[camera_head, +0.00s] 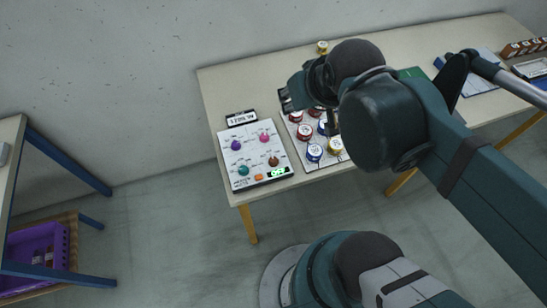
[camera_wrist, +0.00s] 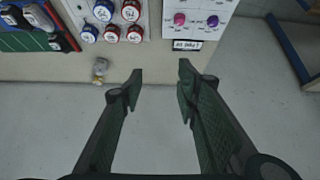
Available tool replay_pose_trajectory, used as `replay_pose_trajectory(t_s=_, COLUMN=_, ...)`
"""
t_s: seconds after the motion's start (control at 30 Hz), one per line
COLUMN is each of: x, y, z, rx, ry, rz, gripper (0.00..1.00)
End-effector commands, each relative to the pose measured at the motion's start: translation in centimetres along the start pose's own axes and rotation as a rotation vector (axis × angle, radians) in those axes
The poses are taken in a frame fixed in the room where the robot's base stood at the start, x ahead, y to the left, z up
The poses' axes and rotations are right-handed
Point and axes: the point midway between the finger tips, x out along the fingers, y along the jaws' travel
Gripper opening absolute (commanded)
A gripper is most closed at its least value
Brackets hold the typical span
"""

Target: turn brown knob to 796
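The brown knob (camera_head: 273,161) sits at the lower right of a white control panel (camera_head: 253,155) on the table. Just below it is a small lit green display (camera_head: 277,172), too small to read surely. The panel also bears a purple knob (camera_head: 235,145), a pink knob (camera_head: 264,138) and a teal knob (camera_head: 243,170). In the wrist view, the pink knob (camera_wrist: 179,18) and purple knob (camera_wrist: 212,20) show at the top; the brown knob is out of that view. My gripper (camera_wrist: 161,76) is open and empty, above and behind the panel (camera_head: 287,100).
A tray (camera_head: 298,152) of several red, blue and yellow-lidded jars stands right of the panel. A black label plate (camera_head: 240,118) lies behind the panel.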

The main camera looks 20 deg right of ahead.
Motion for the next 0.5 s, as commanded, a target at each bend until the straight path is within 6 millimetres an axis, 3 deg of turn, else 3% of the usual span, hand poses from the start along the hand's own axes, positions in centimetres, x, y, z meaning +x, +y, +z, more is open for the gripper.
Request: replay_pose_trajectory(t_s=0.5, x=3.9, y=-1.3, z=1.0, rx=-0.162, ry=-0.139, rz=-0.031, gripper=0.32)
